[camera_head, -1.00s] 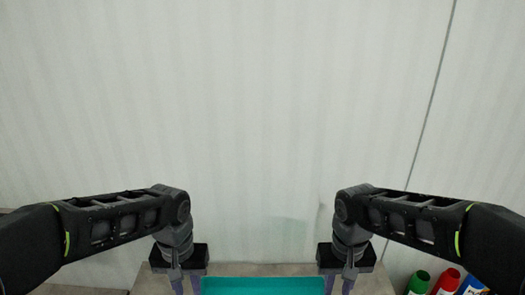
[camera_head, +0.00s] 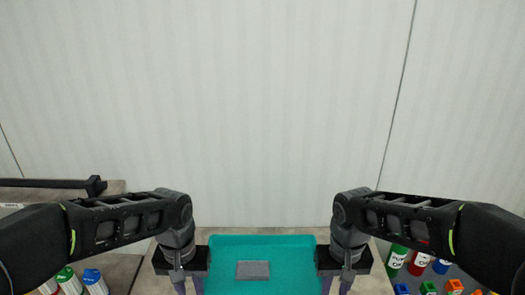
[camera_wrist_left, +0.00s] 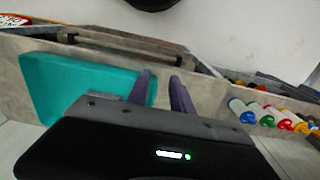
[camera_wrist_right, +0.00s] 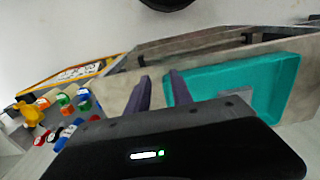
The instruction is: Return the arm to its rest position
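My left gripper (camera_head: 188,287) points down at the left side of the teal tray. It also shows in the left wrist view (camera_wrist_left: 160,84), with a gap between its two purple fingers and nothing between them. My right gripper (camera_head: 337,287) points down at the tray's right side. In the right wrist view (camera_wrist_right: 160,86) its fingers stand apart and empty. Both arms are bent alike, one on each side of the head view. The lower parts of the fingers are cut off by the head view's bottom edge.
The teal tray (camera_head: 290,245) holds a flat grey block (camera_head: 253,270). Green (camera_head: 397,258) and red (camera_head: 419,262) bottles and small coloured blocks (camera_head: 455,286) stand at the lower right. More bottles (camera_head: 94,280) stand lower left. A pale wall (camera_head: 260,110) fills the background.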

